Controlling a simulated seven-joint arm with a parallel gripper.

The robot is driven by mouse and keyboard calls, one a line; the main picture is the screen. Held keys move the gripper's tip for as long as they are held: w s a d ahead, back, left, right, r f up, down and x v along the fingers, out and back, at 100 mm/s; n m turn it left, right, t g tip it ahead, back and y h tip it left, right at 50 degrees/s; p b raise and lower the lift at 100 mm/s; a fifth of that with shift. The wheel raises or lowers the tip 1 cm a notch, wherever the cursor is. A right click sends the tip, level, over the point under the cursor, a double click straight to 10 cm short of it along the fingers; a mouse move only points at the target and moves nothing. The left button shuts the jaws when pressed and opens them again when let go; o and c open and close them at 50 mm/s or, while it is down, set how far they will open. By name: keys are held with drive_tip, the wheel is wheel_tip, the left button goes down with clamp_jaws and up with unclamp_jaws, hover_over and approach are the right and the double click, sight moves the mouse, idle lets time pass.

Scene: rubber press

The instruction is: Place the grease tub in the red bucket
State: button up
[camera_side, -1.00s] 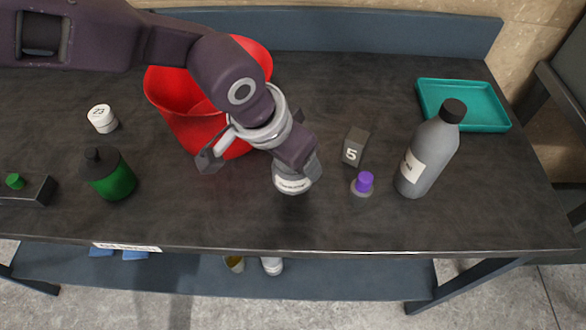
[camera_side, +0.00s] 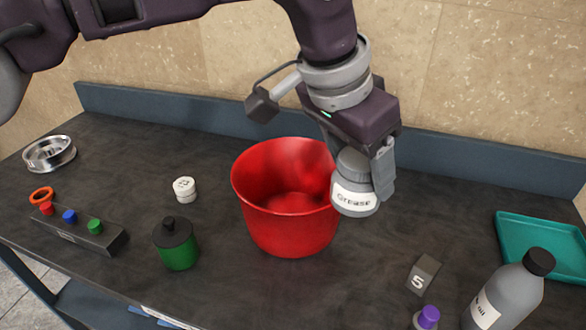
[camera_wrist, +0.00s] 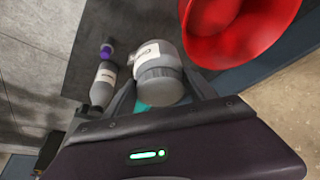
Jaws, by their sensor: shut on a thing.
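The grease tub (camera_side: 354,196) is a grey jar with a white "Grease" label; it also shows in the wrist view (camera_wrist: 158,77). My gripper (camera_side: 362,165) is shut on the tub and holds it raised off the table, close to the right side of the red bucket's rim. The red bucket (camera_side: 287,228) stands upright on the dark table with its mouth open. In the wrist view the bucket (camera_wrist: 232,30) is at the upper right, beside the held tub. The tub overlaps the bucket's right edge in the side view. The part of the bucket behind the tub is hidden.
A green bottle (camera_side: 176,245) and a white round piece (camera_side: 184,188) stand left of the bucket. A block marked 5 (camera_side: 423,274), a purple-capped item (camera_side: 427,317), a grey bottle (camera_side: 508,292) and a teal tray (camera_side: 545,245) are to the right. A button box (camera_side: 80,229) is far left.

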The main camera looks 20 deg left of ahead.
drive_tip(key=w+a, duration=1.1)
drive_tip(key=a, duration=0.1)
drive_tip(key=f, duration=2.1)
drive_tip(key=shift+w+d, duration=0.15)
drive_tip(key=shift+d, duration=0.2)
drive_tip(key=shift+f, duration=0.1)
drive_tip(key=o, duration=1.8)
drive_tip(key=shift+c, duration=0.2)
drive_tip(key=v, duration=1.2)
drive_tip(key=shift+a, duration=0.1)
